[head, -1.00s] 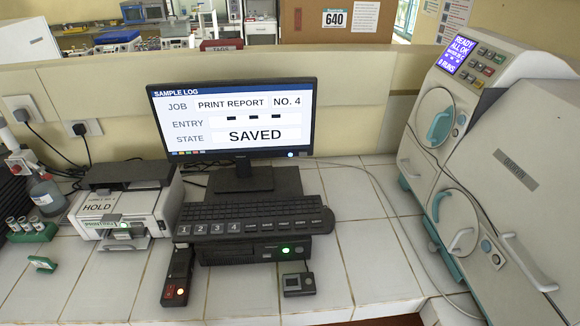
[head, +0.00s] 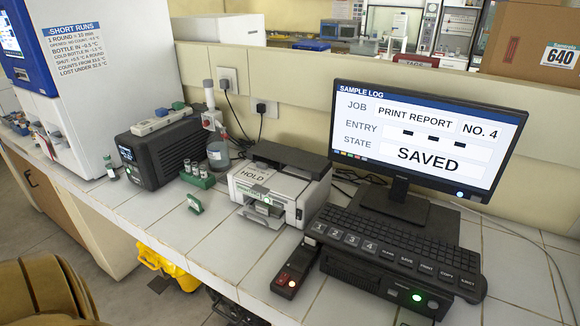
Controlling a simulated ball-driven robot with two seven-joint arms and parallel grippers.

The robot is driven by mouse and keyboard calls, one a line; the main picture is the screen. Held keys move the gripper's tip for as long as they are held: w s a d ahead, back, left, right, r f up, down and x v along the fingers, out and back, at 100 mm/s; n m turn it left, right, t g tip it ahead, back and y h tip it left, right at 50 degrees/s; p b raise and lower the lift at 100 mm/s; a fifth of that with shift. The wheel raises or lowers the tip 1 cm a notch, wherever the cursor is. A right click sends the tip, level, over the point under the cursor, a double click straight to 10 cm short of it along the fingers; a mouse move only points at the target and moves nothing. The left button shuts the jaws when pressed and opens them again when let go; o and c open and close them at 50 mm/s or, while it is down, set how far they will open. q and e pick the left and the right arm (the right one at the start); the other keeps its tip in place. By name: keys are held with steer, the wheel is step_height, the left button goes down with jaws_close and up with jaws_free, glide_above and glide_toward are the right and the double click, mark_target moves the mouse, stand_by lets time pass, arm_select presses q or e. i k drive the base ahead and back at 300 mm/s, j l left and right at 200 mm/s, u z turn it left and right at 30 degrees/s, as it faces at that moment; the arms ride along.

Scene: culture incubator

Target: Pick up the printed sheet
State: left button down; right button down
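The white and grey printer (head: 308,188) stands on the tiled bench, left of the monitor. A pale panel or sheet reading "HOLD" (head: 250,175) lies on its top left; I cannot tell whether it is loose paper. A green light shows at the printer's front, above its small output tray (head: 262,211). I cannot make out a separate printed sheet in that tray. The monitor (head: 425,136) reads "PRINT REPORT NO. 4", state "SAVED". Neither of my grippers is in view.
A green vial rack (head: 197,178), a small green block (head: 195,204) and a black unit (head: 165,150) stand left. Bare tiles (head: 215,255) lie before the printer.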

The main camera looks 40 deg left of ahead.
mark_target(259, 173)
steer(key=u, duration=0.8)
